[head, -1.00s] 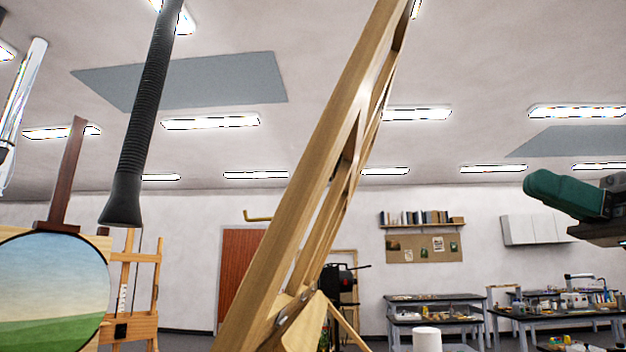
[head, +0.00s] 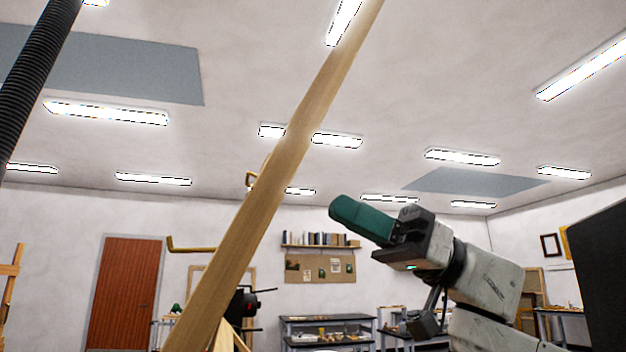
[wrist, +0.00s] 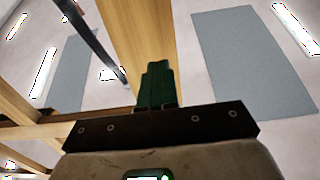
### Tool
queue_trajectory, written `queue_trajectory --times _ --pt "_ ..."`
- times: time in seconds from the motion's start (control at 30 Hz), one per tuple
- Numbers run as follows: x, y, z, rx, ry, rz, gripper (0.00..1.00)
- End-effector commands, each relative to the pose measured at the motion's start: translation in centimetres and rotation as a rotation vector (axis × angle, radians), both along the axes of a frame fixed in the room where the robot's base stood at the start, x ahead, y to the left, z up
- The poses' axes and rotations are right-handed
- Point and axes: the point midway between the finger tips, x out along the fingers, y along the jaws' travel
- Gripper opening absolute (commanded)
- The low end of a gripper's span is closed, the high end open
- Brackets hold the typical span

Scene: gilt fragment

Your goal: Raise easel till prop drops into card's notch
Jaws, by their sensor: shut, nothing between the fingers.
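The easel (head: 262,195) shows in the head view as one tilted wooden beam, leaning up to the right past the top edge. My gripper (head: 335,208), with green fingers, is to the right of the beam and points left toward it. A gap shows between them in this view. In the wrist view, the shut green fingers (wrist: 157,82) overlap the lower end of a broad wooden member (wrist: 140,35); I cannot tell whether they touch it. Nothing is held. I cannot make out the prop, the card or its notch in either view.
A black ribbed hose (head: 35,75) hangs at the upper left. A brass-coloured bar (head: 195,248) and a black device (head: 243,304) show near the beam. Workbenches (head: 325,322) stand far behind. A dark panel (head: 600,270) fills the right edge.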

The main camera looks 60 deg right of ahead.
Motion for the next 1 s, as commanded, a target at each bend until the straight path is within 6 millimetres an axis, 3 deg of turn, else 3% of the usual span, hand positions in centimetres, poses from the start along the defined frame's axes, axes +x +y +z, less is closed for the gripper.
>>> queue_trajectory --times 0.3,0.83,1.0 --pt "3.1 2.8 2.0 -0.001 -0.001 0.004 0.0" --pt "3.8 3.3 2.3 -0.002 0.001 0.001 0.0" --pt "5.3 4.6 3.5 -0.021 0.022 0.004 0.0"
